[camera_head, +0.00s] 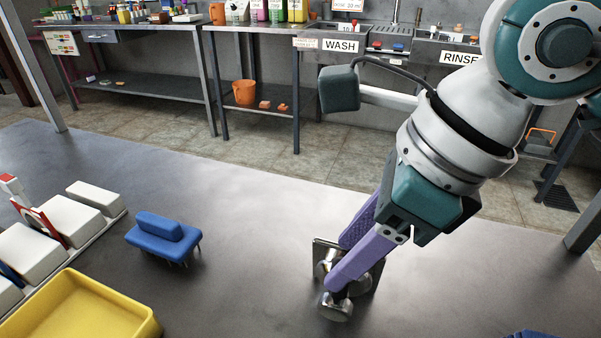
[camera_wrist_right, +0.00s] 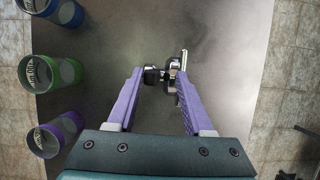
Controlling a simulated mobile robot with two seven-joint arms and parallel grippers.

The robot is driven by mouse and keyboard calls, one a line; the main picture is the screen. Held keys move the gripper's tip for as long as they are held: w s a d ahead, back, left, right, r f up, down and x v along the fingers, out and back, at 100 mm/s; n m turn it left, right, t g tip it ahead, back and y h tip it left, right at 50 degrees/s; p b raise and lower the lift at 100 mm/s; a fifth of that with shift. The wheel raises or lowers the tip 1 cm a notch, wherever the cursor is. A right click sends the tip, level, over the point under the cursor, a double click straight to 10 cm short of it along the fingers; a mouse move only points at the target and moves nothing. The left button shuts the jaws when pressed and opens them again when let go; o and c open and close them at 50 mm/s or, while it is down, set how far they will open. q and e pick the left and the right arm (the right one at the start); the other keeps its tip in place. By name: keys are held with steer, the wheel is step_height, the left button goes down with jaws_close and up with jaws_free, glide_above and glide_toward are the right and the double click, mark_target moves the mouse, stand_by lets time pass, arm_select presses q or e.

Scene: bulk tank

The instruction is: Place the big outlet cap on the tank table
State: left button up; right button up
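A shiny metal piece with a round, cap-like end (camera_head: 335,306) and a square upright plate (camera_head: 320,250) is on the grey tank table (camera_head: 230,250). I cannot tell whether the round part is the big outlet cap. My right gripper (camera_head: 348,262) reaches down to it, its two purple fingers on and around the metal. In the right wrist view the metal piece (camera_wrist_right: 172,70) lies at and between the fingertips (camera_wrist_right: 161,78). Whether the fingers press on it is not clear. The near finger hides part of the piece. My left gripper is not in view.
A blue bench-shaped block (camera_head: 165,238) stands left of the gripper. A yellow tray (camera_head: 85,310) and white blocks (camera_head: 95,198) are at the left. Several coloured-rim cups (camera_wrist_right: 60,130) show in the wrist view. The table middle is clear.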

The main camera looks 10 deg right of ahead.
steer(key=shift+r, duration=0.1)
steer(key=p+v, duration=0.1)
steer(key=v, duration=1.1)
